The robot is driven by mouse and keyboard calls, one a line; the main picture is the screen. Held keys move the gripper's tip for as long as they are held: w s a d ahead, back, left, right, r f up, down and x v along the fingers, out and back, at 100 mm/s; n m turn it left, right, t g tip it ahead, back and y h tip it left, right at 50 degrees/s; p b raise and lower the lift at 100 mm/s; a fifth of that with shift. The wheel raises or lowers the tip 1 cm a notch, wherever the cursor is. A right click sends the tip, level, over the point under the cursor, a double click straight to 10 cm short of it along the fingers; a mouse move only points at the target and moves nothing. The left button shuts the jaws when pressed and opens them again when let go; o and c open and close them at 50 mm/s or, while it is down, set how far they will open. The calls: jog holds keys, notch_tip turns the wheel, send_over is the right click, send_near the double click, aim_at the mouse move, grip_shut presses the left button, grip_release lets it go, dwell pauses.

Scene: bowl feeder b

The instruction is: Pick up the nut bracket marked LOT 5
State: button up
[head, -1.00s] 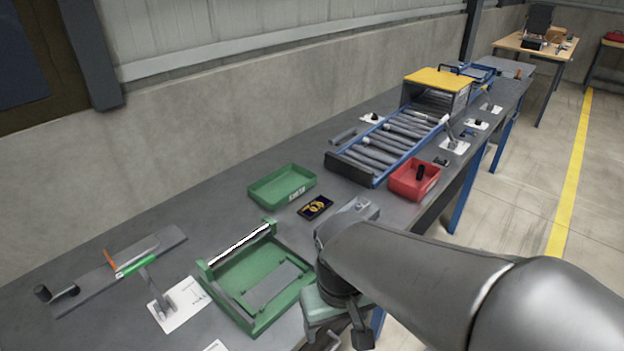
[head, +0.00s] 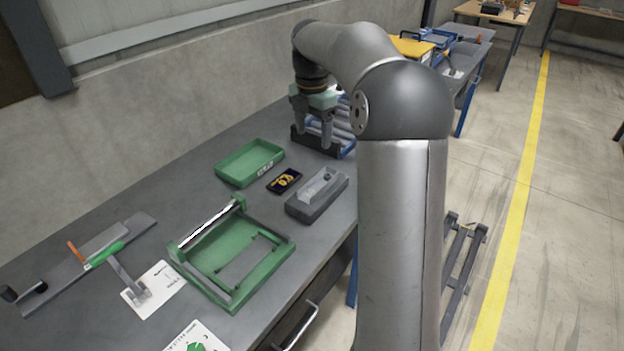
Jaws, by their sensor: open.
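No LOT 5 marking is readable in the head view, so I cannot tell which part is the nut bracket so marked. A grey metal part (head: 138,292) sits on a white card (head: 163,281) at the lower left, and its lettering is too small to read. My gripper (head: 314,138) is open and empty, pointing down with its fingers apart. It is in front of the near end of the roller conveyor (head: 338,145). My arm hides much of the conveyor and the bench beyond it.
A green frame (head: 275,262) stands nearer. Another printed card (head: 197,338) lies at the bottom edge.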

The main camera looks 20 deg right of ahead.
jog(key=w+d+n, duration=0.2)
jog(key=d, duration=0.1)
send_over(319, 186)
jog(key=f, duration=1.1)
jog(key=shift+s+d+f, duration=0.15)
jog(key=shift+s+f, duration=0.05)
jog(key=shift+s, duration=0.05)
jog(key=shift+w+f+p, duration=0.15)
jog(key=shift+f+p, duration=0.55)
jog(key=shift+f, duration=2.3)
jog(key=shift+c, duration=0.3)
jog(key=c, duration=1.2)
jog(key=shift+o, duration=0.2)
jog(key=shift+r, duration=0.15)
